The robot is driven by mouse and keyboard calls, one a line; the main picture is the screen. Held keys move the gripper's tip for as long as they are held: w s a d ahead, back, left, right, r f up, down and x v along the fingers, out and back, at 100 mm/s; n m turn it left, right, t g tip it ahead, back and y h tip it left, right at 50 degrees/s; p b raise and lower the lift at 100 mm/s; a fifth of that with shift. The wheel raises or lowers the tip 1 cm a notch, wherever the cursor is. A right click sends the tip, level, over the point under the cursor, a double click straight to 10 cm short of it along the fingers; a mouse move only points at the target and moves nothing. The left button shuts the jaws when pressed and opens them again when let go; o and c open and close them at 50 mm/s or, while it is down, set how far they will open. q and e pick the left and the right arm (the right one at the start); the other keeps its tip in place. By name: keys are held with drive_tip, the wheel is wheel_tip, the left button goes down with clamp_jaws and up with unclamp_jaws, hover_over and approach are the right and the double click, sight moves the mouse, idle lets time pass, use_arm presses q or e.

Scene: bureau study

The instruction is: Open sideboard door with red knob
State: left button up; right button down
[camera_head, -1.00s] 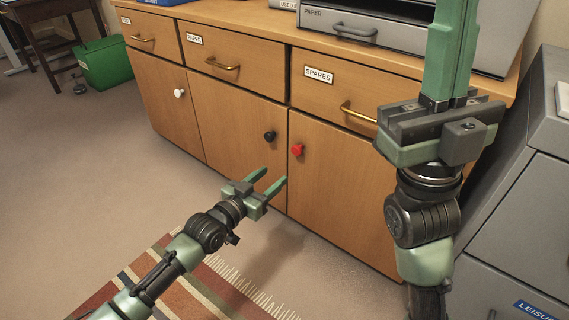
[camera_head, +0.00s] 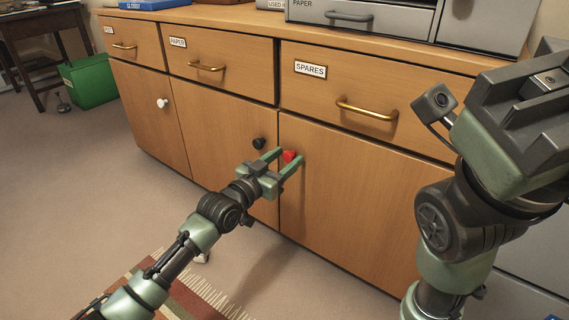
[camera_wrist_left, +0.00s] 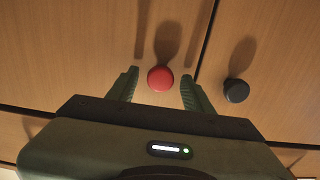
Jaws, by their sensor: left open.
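The sideboard (camera_head: 225,120) is wooden, with three drawers above three doors. The red knob (camera_head: 289,156) is on the right door (camera_head: 345,205), near its upper left edge, and that door is shut. My left gripper (camera_head: 286,158) is open, with its two green fingers reaching toward the door on either side of the red knob. In the left wrist view the red knob (camera_wrist_left: 160,78) sits between the open fingertips, with a gap on each side. My right arm (camera_head: 470,190) stands at the right; its fingers are out of view.
A black knob (camera_head: 259,143) is on the middle door, close to the left gripper, and also shows in the left wrist view (camera_wrist_left: 236,90). A white knob (camera_head: 162,103) is on the left door. Brass drawer handles (camera_head: 366,109) stick out above. A striped rug (camera_head: 185,298) lies in front.

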use_arm(q)
clamp_jaws()
idle(1.4)
